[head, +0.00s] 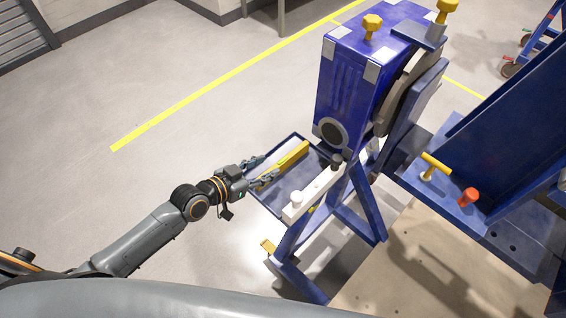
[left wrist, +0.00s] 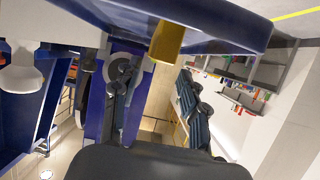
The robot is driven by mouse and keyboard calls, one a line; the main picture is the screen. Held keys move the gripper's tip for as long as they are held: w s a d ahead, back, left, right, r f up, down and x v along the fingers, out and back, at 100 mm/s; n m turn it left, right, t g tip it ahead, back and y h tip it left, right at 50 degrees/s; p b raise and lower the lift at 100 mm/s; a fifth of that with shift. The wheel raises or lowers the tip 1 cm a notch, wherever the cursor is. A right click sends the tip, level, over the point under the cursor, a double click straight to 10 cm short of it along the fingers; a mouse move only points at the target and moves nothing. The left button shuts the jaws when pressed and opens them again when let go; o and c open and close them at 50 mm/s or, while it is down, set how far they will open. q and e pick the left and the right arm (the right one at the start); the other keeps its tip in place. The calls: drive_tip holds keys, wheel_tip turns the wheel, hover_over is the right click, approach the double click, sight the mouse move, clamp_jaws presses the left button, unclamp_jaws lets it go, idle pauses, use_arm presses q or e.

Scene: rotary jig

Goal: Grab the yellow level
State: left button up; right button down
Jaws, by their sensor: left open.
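The yellow level (head: 288,160), a long bar, lies on the blue tray (head: 270,208) of the jig stand in the head view. My left gripper (head: 263,171) is open at the near-left end of the level, with its two fingers spread to either side of that end. I cannot tell whether they touch it. In the left wrist view, the yellow level (left wrist: 167,41) shows at the top, projecting past a dark blue edge, beyond the open left gripper (left wrist: 158,92). My right gripper is not in view.
A white bar (head: 316,194) with a round knob lies along the tray's right side. The blue rotary jig (head: 345,85) rises behind the tray. A blue fixture with a yellow T-handle (head: 436,166) and a red knob (head: 468,197) stands right. The floor left is clear.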

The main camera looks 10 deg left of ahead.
sight(279, 164)
use_arm(q)
drive_tip(key=shift+s+d+p+x, duration=0.15)
drive_tip(key=shift+p+x, duration=0.1)
drive_tip(key=shift+x, duration=1.35)
drive_tip(key=shift+s+d+p+x, duration=0.15)
drive_tip(key=shift+p+x, duration=0.1)
drive_tip(key=shift+x, duration=1.3)
drive_tip(key=shift+f, duration=0.1)
drive_tip(key=shift+c, duration=0.5)
clamp_jaws()
